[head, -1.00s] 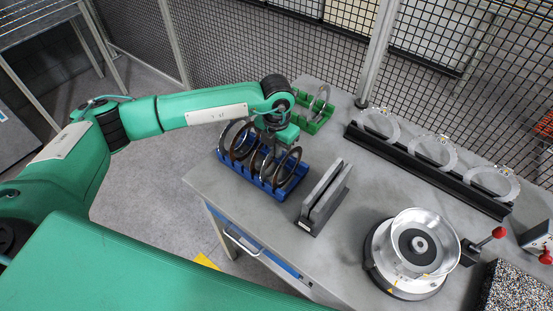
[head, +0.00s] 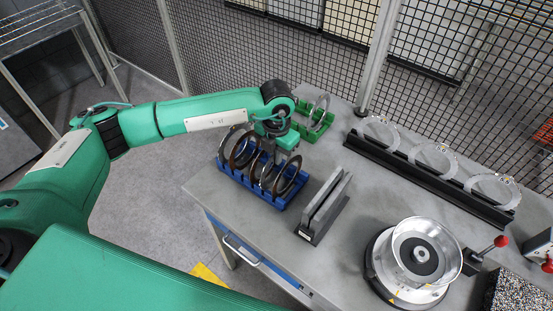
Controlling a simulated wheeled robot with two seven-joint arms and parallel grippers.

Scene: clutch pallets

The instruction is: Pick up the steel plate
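The blue rack (head: 232,175) on the grey table holds several upright rings, some dark brown and some greyer. A dark ring (head: 289,176) stands at its right end. A steel-grey ring (head: 319,109) stands upright in a green rack (head: 301,113) behind. My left gripper (head: 270,163) points down over the right half of the blue rack, among the ring tops. Its fingertips are small and partly hidden by the rings, so I cannot tell whether they are open or closed on a ring. My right gripper is out of view.
A black rail (head: 430,178) with 3 silver rings runs along the back right. A grey slotted block (head: 324,208) stands right of the blue rack. A round metal fixture (head: 418,252) sits at front right, beside a red-knobbed lever (head: 487,252). Mesh fencing (head: 290,60) rises behind.

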